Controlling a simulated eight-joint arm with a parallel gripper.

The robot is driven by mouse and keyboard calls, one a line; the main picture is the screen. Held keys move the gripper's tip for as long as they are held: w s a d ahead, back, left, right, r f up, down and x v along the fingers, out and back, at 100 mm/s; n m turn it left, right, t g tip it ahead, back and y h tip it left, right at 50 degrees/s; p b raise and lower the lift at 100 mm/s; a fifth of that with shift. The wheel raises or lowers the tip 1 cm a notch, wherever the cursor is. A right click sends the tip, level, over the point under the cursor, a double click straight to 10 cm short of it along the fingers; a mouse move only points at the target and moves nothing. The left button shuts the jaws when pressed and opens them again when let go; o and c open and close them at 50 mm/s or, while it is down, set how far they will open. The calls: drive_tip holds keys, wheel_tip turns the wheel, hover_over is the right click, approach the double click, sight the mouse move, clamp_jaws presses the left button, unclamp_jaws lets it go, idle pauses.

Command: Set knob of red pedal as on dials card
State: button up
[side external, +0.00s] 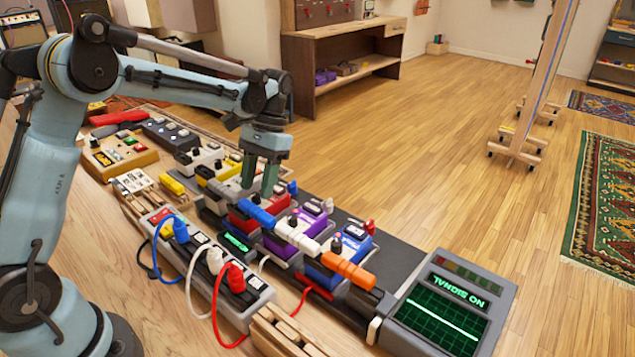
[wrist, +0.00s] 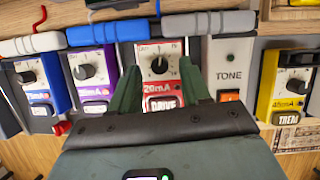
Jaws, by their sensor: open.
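The red pedal (wrist: 145,50), labelled DRIVE and 20mA, is between my gripper's fingers in the wrist view. Its black knob (wrist: 159,65) sits between the two green fingertips, with a gap on each side. The knob has a pale mark, but its exact direction is hard to read. In the side view the red pedal (side external: 237,221) stands in the pedal row, partly hidden by a blue plug bar. My gripper (side external: 258,186) is open, pointing down above the row; it also shows in the wrist view (wrist: 160,82). A small pale card (side external: 133,181) lies left of the row; its markings are unreadable.
Purple (wrist: 94,75) and blue (wrist: 35,80) pedals stand left of the red one in the wrist view; a grey TONE pedal (wrist: 230,65) and yellow TREM pedal (wrist: 290,85) stand right. A power strip (side external: 207,262) with cables and a NO SIGNAL screen (side external: 445,305) are nearby.

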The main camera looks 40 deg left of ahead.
drive_tip(key=shift+w+d+r+t, duration=0.7)
drive_tip(key=shift+r+t, duration=0.6)
drive_tip(key=shift+r, duration=4.4)
drive_tip(key=shift+s+d+f+m+t, duration=0.25)
drive_tip(key=shift+s+d+f+t, duration=1.05)
drive_tip(key=shift+s+t, duration=1.45)
drive_tip(key=shift+s+d+f+m+t, duration=0.25)
drive_tip(key=shift+s+d+f+t, duration=1.05)
drive_tip(key=shift+s, duration=2.35)
drive_tip(key=w+d+n+t, duration=0.1)
drive_tip(key=w, duration=0.4)
drive_tip(key=w+d+n+h, duration=0.1)
drive_tip(key=w+n, duration=0.1)
drive_tip(key=w, duration=0.3)
drive_tip(key=w+d+f+n+t+h, duration=0.1)
drive_tip(key=w+n, duration=0.1)
drive_tip(key=w, duration=0.2)
drive_tip(key=shift+w+d+t, duration=0.25)
drive_tip(key=shift+w+t, duration=0.1)
drive_tip(key=shift+w, duration=0.05)
drive_tip(key=shift+w+f, duration=0.15)
drive_tip(key=shift+f, duration=0.8)
drive_tip(key=shift+r, duration=2.9)
